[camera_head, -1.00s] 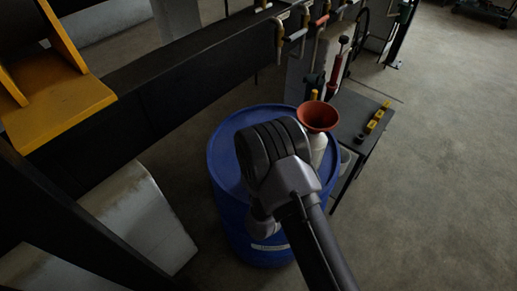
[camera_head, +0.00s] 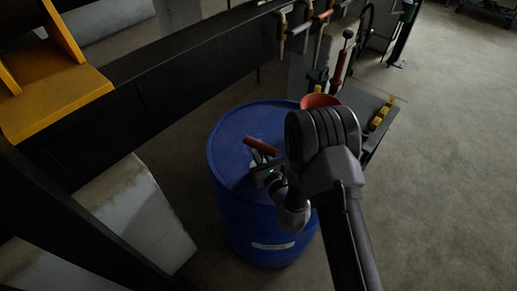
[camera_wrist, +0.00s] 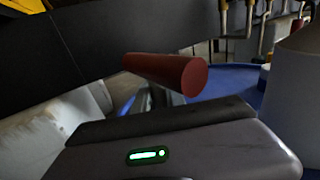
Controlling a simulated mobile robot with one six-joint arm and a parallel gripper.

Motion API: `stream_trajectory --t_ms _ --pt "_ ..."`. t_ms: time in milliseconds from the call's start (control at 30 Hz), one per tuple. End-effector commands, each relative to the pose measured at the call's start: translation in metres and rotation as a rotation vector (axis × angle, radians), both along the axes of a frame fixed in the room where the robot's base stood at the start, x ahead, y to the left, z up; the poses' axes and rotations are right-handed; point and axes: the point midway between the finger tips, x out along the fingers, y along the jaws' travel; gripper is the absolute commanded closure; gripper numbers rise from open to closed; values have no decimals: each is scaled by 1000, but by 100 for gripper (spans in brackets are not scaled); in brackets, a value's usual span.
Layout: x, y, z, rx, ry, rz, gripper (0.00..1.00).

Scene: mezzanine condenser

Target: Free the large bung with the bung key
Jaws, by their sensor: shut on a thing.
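My gripper (camera_head: 260,163) is over the top of the blue drum (camera_head: 232,133), shut on the bung key (camera_head: 262,146). The key's thick red crossbar handle stands out beyond the fingers. In the wrist view the red handle (camera_wrist: 165,72) lies crosswise above the gripper's dark body, with a grey metal part below it. The key's lower end is hidden, so I cannot tell whether it touches the drum or a bung. The large bung cannot be made out in either view.
An orange-red funnel (camera_head: 319,101) is partly hidden behind my arm. A pale container (camera_wrist: 297,95) stands close at the right in the wrist view. A dark bench (camera_head: 372,142) holds yellow items (camera_head: 379,117). A black beam (camera_head: 200,85) runs behind the drum. Open floor (camera_head: 450,180) lies right.

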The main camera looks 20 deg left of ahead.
Motion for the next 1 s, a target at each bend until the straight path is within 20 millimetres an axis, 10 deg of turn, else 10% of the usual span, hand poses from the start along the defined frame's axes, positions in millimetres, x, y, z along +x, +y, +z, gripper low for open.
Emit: stream_trajectory --t_ms 567,1000 --pt "0 0 49 -1 -1 -1 100" --pt "2 -7 50 1 0 -16 100"
